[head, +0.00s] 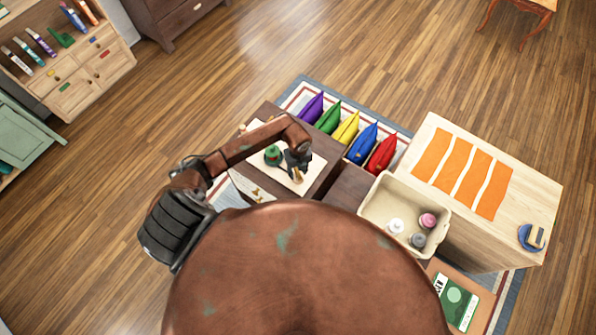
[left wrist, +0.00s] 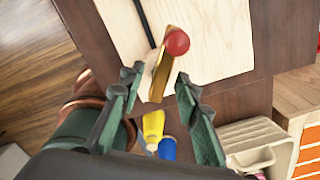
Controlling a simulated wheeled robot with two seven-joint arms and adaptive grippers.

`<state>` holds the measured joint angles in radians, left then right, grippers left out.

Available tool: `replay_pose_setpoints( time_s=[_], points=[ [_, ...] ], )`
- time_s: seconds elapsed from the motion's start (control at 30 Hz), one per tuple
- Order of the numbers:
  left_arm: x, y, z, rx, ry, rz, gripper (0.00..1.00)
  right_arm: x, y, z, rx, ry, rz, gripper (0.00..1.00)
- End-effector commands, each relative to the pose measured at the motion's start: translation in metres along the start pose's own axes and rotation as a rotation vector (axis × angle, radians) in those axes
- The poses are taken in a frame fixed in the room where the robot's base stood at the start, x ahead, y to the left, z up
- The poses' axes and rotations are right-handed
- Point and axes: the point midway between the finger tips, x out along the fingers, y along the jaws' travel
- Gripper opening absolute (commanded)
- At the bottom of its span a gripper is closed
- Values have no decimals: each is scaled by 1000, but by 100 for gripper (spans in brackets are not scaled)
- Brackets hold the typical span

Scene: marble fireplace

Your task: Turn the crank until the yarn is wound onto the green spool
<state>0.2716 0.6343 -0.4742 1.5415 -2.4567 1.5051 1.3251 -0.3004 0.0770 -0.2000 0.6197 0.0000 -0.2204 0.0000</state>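The green spool (head: 272,155) stands on a pale board (head: 316,163) on a dark brown table, left of my left gripper (head: 297,168). In the left wrist view, a gold crank arm (left wrist: 162,70) with a red ball knob (left wrist: 177,42) shows over the pale board. My left gripper's two dark green fingers (left wrist: 158,82) are spread to either side of the gold arm, with gaps on both sides. The red knob lies beyond the fingertips. The spool is not clearly visible in the wrist view, and I cannot make out the yarn. My right gripper is out of view.
Several coloured cushions (head: 346,128) line the table's far side. A beige bin (head: 376,217) with bottles stands to the right, beside a light wooden table (head: 512,228) with orange strips. Yellow and blue objects (left wrist: 153,125) show near the fingers in the wrist view.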

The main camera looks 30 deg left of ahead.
Motion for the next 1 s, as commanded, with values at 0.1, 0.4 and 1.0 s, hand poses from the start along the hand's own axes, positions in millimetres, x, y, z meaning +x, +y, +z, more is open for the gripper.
replay_pose_setpoints(
  time_s=[0.1, 0.4, 1.0],
  points=[
    [0, 0, 0, 1, 0, 0, 30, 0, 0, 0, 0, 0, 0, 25],
    [0, 0, 0, 1, 0, 0, 15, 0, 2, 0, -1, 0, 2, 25],
    [0, 0, 0, 17, 0, 1, 0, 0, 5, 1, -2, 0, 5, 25]
  ],
)
